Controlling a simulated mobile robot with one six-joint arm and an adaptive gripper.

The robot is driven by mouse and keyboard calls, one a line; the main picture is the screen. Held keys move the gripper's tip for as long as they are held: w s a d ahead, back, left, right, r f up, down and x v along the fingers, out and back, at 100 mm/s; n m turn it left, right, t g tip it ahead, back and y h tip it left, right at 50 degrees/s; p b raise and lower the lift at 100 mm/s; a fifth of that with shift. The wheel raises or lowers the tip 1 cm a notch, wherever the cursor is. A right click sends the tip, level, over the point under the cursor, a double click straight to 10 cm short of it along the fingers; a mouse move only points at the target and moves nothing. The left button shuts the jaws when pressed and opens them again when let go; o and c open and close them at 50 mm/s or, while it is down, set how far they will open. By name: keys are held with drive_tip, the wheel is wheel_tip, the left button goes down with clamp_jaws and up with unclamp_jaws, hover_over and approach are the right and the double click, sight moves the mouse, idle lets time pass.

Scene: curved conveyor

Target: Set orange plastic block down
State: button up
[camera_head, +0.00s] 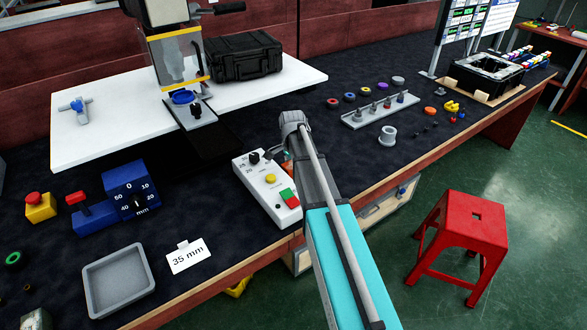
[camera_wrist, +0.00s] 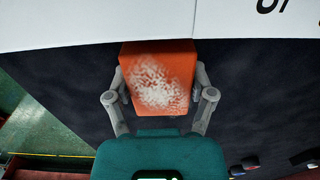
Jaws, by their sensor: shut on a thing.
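The orange plastic block (camera_wrist: 158,78) is in the wrist view, box-shaped with a pale speckled patch on its face. My gripper (camera_wrist: 160,82) is shut on it, with one grey finger at each side. The block is over the dark bench mat, close to a white surface with black print at the top of the wrist view; I cannot tell whether it touches the mat. In the head view my arm reaches over the bench beside the white control box. My own arm largely hides the gripper and block there.
The white control box (camera_head: 258,182) with coloured buttons stands left of my arm. A grey tray (camera_head: 92,277), a 35 mm card (camera_head: 188,257) and a blue gauge (camera_head: 128,190) lie farther left. A rack (camera_head: 376,117) with small parts stands right. A red stool (camera_head: 462,228) is on the floor.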

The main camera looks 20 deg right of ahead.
drive_tip(key=shift+f, duration=0.2)
drive_tip(key=o, duration=1.1)
drive_tip(key=shift+o, duration=0.2)
drive_tip(key=shift+r, duration=0.25)
wheel_tip(320, 180, up, 12)
drive_tip(key=p, duration=1.2)
drive_tip(key=s+a+n, duration=0.5)
drive_tip(key=s+n, duration=0.2)
drive_tip(key=s, duration=0.4)
drive_tip(key=s+a+n, duration=0.5)
drive_tip(key=s+n, duration=0.2)
drive_tip(key=s, duration=0.4)
drive_tip(key=shift+n, duration=0.4)
